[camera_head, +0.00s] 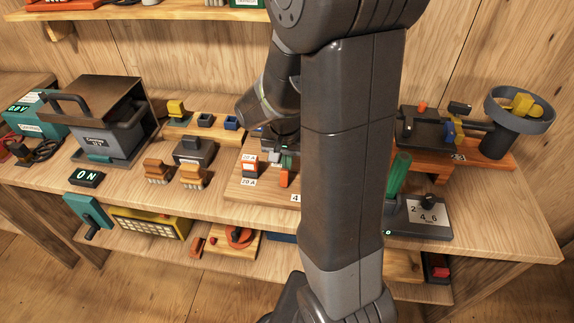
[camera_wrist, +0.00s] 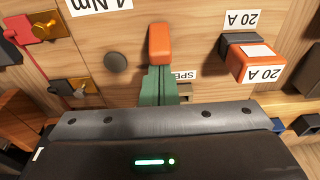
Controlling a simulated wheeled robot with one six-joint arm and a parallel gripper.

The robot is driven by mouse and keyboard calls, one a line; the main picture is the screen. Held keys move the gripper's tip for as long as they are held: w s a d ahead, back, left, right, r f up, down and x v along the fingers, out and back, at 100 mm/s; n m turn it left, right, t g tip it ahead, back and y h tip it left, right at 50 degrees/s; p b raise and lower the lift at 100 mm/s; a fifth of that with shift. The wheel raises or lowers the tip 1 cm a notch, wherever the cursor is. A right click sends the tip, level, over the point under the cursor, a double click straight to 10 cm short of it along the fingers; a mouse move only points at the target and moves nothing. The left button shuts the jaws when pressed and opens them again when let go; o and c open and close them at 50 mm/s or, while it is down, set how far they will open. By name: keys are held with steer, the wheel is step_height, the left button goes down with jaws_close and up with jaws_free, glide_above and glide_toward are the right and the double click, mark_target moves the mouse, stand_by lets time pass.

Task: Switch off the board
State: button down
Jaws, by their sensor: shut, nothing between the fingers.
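The wooden board (camera_head: 236,191) lies on the bench, partly behind my arm. On it an orange lever (camera_head: 284,179) stands by itself; it also shows in the wrist view (camera_wrist: 160,42). An orange-and-dark block labelled 20 A (camera_head: 250,166) sits to its left, and to its right in the wrist view (camera_wrist: 254,60). My gripper (camera_head: 287,161) is over the board, its green fingers (camera_wrist: 158,80) shut and empty. The fingertips are at the lever's near end; whether they touch is unclear. The lever's base is hidden behind the fingers. A small display (camera_head: 87,178) reads ON.
A dark round knob (camera_wrist: 116,62) is beside the lever. A lower shelf holds more items.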

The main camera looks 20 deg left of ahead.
mark_target(285, 172)
steer(key=shift+s+d+f+t+y+b, duration=0.15)
steer(key=shift+s+t+b, duration=0.45)
steer(key=shift+b, duration=1.4)
steer(key=shift+s+d+t+y+b, duration=0.1)
steer(key=shift+s+t+y+b, duration=0.15)
steer(key=shift+t+b, duration=1.15)
steer(key=shift+s+d+f+t+y+b, duration=0.15)
steer(key=shift+s+b, duration=0.35)
steer(key=shift+b, duration=2.05)
steer(key=shift+a+r+p, duration=0.1)
steer(key=shift+r+p, duration=1.1)
steer(key=shift+r, duration=0.25)
steer(key=shift+w, duration=0.1)
